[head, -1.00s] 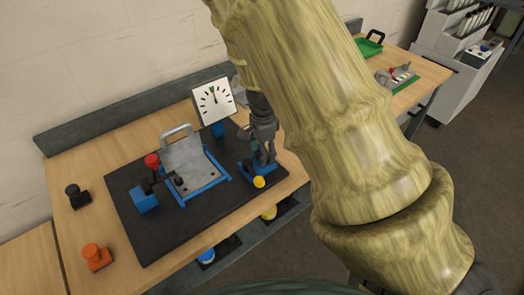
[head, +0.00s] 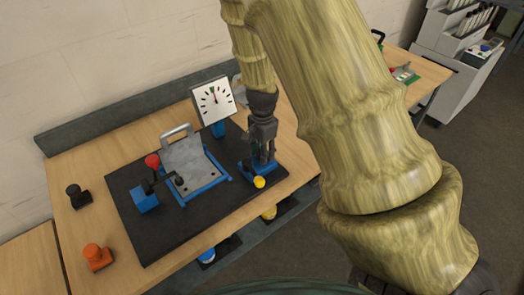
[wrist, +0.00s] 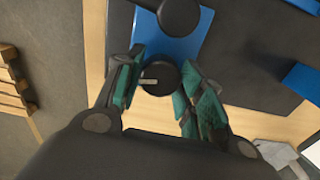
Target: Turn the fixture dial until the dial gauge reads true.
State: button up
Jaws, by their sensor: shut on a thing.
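The dial gauge (head: 213,101) stands at the back of the dark mat, with a white square face and black ticks. Its thin needle points roughly up, close to a small green mark; the exact reading is too small to tell. My gripper (head: 262,156) points down at the mat's right side, over a blue base. In the wrist view the fixture dial (wrist: 158,78) is a round black knob with a pale line across it. The green-padded fingers of my gripper (wrist: 160,90) are shut on it, one on each side. In the head view the fingers hide the dial.
A blue-framed grey plate fixture (head: 190,167) with a handle and a red-knobbed lever (head: 152,161) stand left of my gripper. A yellow knob (head: 259,182) sits just in front of it. Black (head: 76,195) and orange (head: 97,256) pieces lie on the table at left.

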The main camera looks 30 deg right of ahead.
jog(key=n+p, duration=0.1)
jog(key=n, duration=0.4)
jog(key=shift+w+r+n, duration=0.1)
jog(key=shift+n, duration=0.2)
dwell(0.4)
jog(key=o, duration=1)
notch_tip(320, 180, up, 12)
dwell(0.7)
